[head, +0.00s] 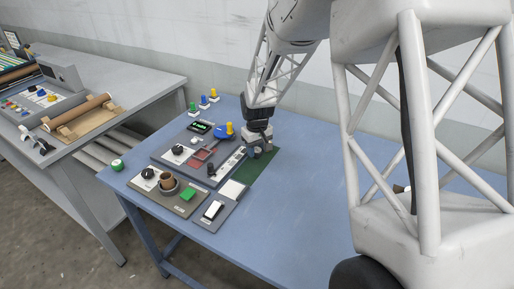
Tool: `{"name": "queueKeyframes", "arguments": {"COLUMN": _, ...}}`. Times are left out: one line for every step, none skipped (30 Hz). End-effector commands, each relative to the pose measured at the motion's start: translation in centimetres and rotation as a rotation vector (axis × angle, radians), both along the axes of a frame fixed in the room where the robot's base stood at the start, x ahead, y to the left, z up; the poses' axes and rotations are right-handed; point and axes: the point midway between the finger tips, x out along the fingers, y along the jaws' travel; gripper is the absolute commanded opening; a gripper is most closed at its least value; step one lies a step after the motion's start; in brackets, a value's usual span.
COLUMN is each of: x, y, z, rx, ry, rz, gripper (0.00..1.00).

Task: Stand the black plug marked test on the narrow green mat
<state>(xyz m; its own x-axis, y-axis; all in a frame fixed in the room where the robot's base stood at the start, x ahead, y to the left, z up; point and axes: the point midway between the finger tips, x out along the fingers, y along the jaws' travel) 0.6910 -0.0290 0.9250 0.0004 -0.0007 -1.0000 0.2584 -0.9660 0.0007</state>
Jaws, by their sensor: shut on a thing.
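The narrow green mat (258,167) lies flat on the blue table, along the right side of the control panel. My gripper (256,152) points down at the far part of the mat, close to the panel's right edge. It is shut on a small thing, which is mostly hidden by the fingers. I cannot tell whether that thing touches the mat. A small black upright piece (211,169) stands on the front right of the panel. No test marking is readable at this size.
Several coloured plugs (204,101) stand behind. The table right of the mat is clear.

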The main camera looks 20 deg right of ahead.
Motion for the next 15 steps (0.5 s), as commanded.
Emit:
{"name": "queueKeyframes", "arguments": {"x": 0.00, "y": 0.00, "z": -0.14, "rx": 0.000, "ry": 0.000, "rz": 0.000, "gripper": 0.22}}
{"name": "queueKeyframes", "arguments": {"x": 0.01, "y": 0.00, "z": -0.21, "rx": 0.000, "ry": 0.000, "rz": 0.000, "gripper": 0.22}}
{"name": "queueKeyframes", "arguments": {"x": 0.01, "y": 0.00, "z": -0.31, "rx": 0.000, "ry": 0.000, "rz": 0.000, "gripper": 0.22}}
{"name": "queueKeyframes", "arguments": {"x": 0.01, "y": 0.00, "z": -0.38, "rx": 0.000, "ry": 0.000, "rz": 0.000, "gripper": 0.22}}
{"name": "queueKeyframes", "arguments": {"x": 0.01, "y": 0.00, "z": -0.45, "rx": 0.000, "ry": 0.000, "rz": 0.000, "gripper": 0.22}}
{"name": "queueKeyframes", "arguments": {"x": 0.01, "y": 0.00, "z": -0.55, "rx": 0.000, "ry": 0.000, "rz": 0.000, "gripper": 0.22}}
{"name": "queueKeyframes", "arguments": {"x": 0.01, "y": 0.00, "z": -0.61, "rx": 0.000, "ry": 0.000, "rz": 0.000, "gripper": 0.22}}
{"name": "queueKeyframes", "arguments": {"x": 0.01, "y": 0.00, "z": -0.66, "rx": 0.000, "ry": 0.000, "rz": 0.000, "gripper": 0.22}}
{"name": "queueKeyframes", "arguments": {"x": 0.01, "y": 0.00, "z": -0.72, "rx": 0.000, "ry": 0.000, "rz": 0.000, "gripper": 0.22}}
{"name": "queueKeyframes", "arguments": {"x": 0.01, "y": 0.00, "z": -0.76, "rx": 0.000, "ry": 0.000, "rz": 0.000, "gripper": 0.22}}
{"name": "queueKeyframes", "arguments": {"x": 0.00, "y": 0.00, "z": -0.79, "rx": 0.000, "ry": 0.000, "rz": 0.000, "gripper": 0.22}}
{"name": "queueKeyframes", "arguments": {"x": 0.00, "y": 0.00, "z": -0.81, "rx": 0.000, "ry": 0.000, "rz": 0.000, "gripper": 0.22}}
{"name": "queueKeyframes", "arguments": {"x": 0.01, "y": 0.00, "z": -0.82, "rx": 0.000, "ry": 0.000, "rz": 0.000, "gripper": 0.22}}
{"name": "queueKeyframes", "arguments": {"x": 0.01, "y": 0.00, "z": -0.83, "rx": 0.000, "ry": 0.000, "rz": 0.000, "gripper": 0.22}}
{"name": "queueKeyframes", "arguments": {"x": 0.01, "y": 0.00, "z": -0.83, "rx": 0.000, "ry": 0.000, "rz": 0.000, "gripper": 0.22}}
